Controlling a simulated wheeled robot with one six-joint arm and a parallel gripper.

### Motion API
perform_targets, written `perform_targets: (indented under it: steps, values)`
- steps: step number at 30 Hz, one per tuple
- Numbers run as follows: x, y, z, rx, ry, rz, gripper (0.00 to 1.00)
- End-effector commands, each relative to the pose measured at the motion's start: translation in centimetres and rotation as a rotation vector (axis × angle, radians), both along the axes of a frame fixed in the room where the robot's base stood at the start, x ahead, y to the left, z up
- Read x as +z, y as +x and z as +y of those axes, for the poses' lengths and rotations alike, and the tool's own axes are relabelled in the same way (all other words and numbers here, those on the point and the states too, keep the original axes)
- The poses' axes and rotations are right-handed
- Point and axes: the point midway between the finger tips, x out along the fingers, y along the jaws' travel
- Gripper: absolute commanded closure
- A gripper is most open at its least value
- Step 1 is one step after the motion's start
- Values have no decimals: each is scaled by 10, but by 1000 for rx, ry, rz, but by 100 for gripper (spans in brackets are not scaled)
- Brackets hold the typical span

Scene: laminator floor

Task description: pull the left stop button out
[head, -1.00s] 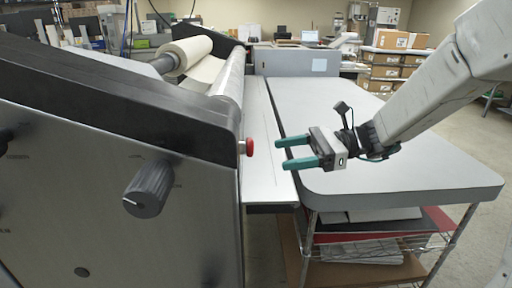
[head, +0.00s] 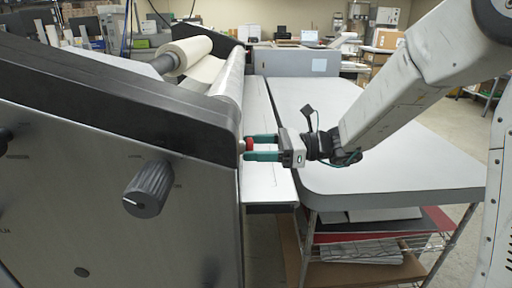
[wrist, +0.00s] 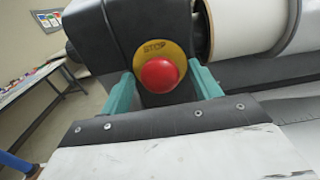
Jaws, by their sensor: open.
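The left stop button (head: 249,145) is a red knob on the side of the black and grey laminator, seen edge-on in the head view. In the wrist view the red button (wrist: 159,75) sits on a yellow ring (wrist: 151,49) marked STOP. My gripper (head: 262,148) has its teal fingers at the button, one above and one below it in the head view. In the wrist view the fingers stand to the left and right of the button, with gaps between. The gripper is open. I cannot tell from these views how deep the button sits.
The laminator (head: 110,200) fills the left, with a black knob (head: 149,188) on its front panel and a white film roll (head: 187,54) above. A grey table (head: 345,120) lies under my arm, with a wire shelf below it. Boxes (head: 385,40) stand far behind.

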Motion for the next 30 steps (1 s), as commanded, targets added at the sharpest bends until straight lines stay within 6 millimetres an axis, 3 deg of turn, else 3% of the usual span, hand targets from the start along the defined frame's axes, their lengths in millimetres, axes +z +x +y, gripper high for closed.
perform_targets:
  steps: [3, 9, 10, 25, 26, 28, 30]
  values:
    - [0, 0, 0, 0, 0, 0, 40]
    - [0, 0, -1, -1, 0, 0, 96]
    - [0, 0, -1, -1, 0, 0, 100]
    - [0, 0, -17, -3, -1, 0, 100]
    - [0, 0, -17, -3, -1, 0, 54]
    - [0, 0, -17, -3, -1, 0, 37]
    - [0, 0, -16, -2, -1, 0, 37]
